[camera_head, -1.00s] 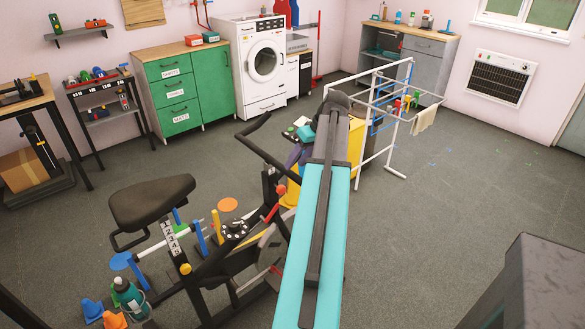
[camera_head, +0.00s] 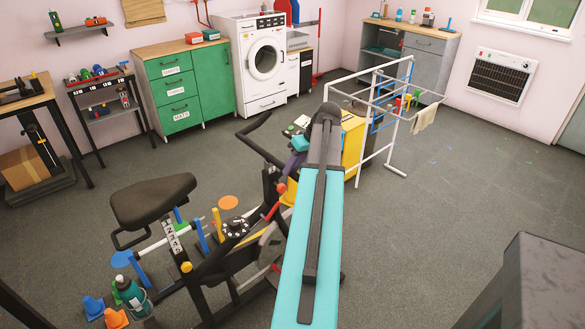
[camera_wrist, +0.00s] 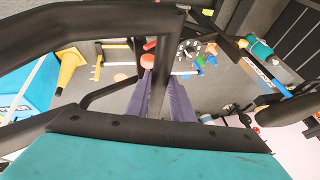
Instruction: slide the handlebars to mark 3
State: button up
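The exercise bike's black handlebars (camera_head: 268,152) rise at the front of the bike, left of my arm in the head view. In the wrist view, a dark post of the handlebars (camera_wrist: 163,65) runs down between the two purple fingers of my gripper (camera_wrist: 163,76). The fingers straddle it and look open; whether they touch it is unclear. A red knob (camera_wrist: 148,61) is beside the left finger's tip. A white strip with dark characters (camera_head: 172,236) lies below the seat; I cannot make out mark 3. In the head view my arm partly hides the gripper and handlebars.
The bike seat (camera_head: 153,200) is at left.

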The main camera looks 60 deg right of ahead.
grip_shut()
jog(key=shift+r+p, duration=1.4)
jog(key=shift+r, duration=2.2)
jog(key=o, duration=0.8)
grip_release()
jog(key=shift+f, duration=0.1)
jog(key=shift+b+v, duration=1.35)
jog(key=shift+v, duration=5.6)
